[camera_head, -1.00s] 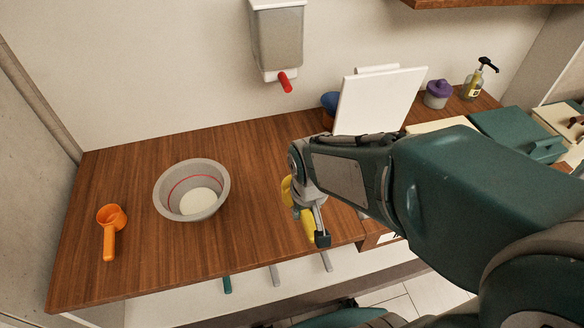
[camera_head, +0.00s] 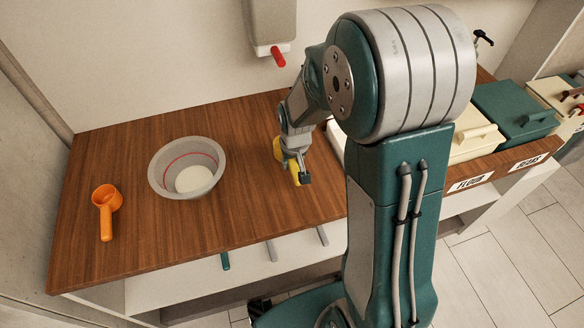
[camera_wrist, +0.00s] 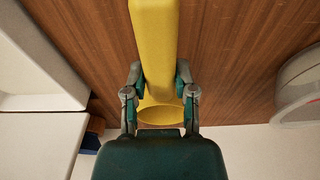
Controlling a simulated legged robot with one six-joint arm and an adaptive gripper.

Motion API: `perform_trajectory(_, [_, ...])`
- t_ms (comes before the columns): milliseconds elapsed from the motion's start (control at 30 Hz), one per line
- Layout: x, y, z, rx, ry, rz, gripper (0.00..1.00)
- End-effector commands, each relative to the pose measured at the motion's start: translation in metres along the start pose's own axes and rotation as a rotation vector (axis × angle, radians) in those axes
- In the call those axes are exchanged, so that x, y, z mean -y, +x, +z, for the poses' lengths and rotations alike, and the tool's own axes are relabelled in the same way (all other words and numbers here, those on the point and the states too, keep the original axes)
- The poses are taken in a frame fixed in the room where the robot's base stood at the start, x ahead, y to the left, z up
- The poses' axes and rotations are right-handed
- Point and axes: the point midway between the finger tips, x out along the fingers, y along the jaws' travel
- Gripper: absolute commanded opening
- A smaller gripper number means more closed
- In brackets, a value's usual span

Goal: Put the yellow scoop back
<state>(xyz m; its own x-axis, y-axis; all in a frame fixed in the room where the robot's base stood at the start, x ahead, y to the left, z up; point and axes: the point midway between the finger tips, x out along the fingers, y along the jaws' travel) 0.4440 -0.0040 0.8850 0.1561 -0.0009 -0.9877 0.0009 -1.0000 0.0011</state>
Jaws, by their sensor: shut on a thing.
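The yellow scoop (camera_head: 294,172) is in my gripper (camera_head: 298,168), above the wooden counter and right of the grey bowl. In the wrist view, my gripper (camera_wrist: 160,82) is shut on the yellow scoop (camera_wrist: 155,45), with its fingers on both sides. The scoop's long part points to the top of that view and its round end lies between the fingers. A pale open-looking container (camera_wrist: 40,98) is at the left of the wrist view. In the head view, my arm hides most of the area behind and right of the gripper.
An orange scoop (camera_head: 106,205) lies farther left. A dispenser (camera_head: 270,22) hangs above. Cream (camera_head: 478,141) and teal (camera_head: 512,108) lidded bins are at right, near FLOUR and BEANS labels.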

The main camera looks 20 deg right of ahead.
Motion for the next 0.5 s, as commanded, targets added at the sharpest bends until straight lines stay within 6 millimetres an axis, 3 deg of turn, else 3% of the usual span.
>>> perform_trajectory(167, [-0.002, 0.011, -0.006, 0.000, 0.001, 0.000, 0.00])
perform_trajectory(333, [-0.002, 0.036, -0.002, 0.002, 0.001, 0.000, 0.00])
perform_trajectory(500, [-0.001, 0.040, -0.002, -0.003, 0.000, 0.000, 0.00])
